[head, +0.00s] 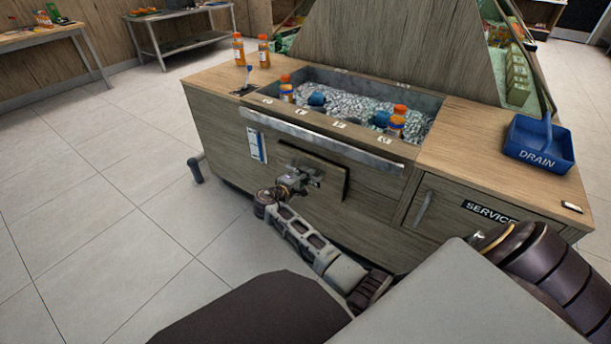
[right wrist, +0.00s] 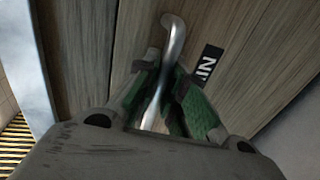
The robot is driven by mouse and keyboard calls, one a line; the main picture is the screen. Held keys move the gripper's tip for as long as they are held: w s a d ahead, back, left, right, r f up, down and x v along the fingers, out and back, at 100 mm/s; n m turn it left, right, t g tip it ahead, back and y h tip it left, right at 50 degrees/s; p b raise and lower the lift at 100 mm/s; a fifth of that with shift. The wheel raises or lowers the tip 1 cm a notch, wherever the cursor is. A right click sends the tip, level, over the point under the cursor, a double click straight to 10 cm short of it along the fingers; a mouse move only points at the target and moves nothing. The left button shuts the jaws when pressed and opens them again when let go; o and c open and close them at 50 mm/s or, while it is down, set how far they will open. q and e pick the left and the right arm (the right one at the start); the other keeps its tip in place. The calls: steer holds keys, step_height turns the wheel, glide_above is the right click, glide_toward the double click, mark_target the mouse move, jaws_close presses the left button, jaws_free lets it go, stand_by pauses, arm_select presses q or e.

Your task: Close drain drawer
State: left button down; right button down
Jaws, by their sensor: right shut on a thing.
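The drain drawer front (head: 334,177) is a wooden panel in the middle of the cabinet's front, below the long metal rail. It stands a little out from the cabinet face, and its inside is hidden. My right gripper (head: 308,177) is at this front. In the right wrist view its green-padded fingers (right wrist: 162,100) are shut around the curved silver drawer handle (right wrist: 173,38). A black label (right wrist: 208,64) with partly visible white letters is beside the handle. My left gripper is not in view.
The counter has an ice well (head: 355,107) with bottles in it. A blue DRAIN tray (head: 537,145) sits on the right end. A SERVICE door (head: 460,212) with a handle is right of the drawer. The tiled floor (head: 100,210) at left is clear.

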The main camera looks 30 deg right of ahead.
steer(key=shift+d, duration=0.1)
steer(key=shift+w+d+r, duration=0.1)
steer(key=shift+w+d, duration=0.15)
steer(key=shift+d, duration=0.35)
steer(key=shift+w+d, duration=0.25)
steer(key=shift+d, duration=0.3)
steer(key=c, duration=1.5)
jaws_free()
steer(key=shift+w+d, duration=0.1)
steer(key=v, duration=1.2)
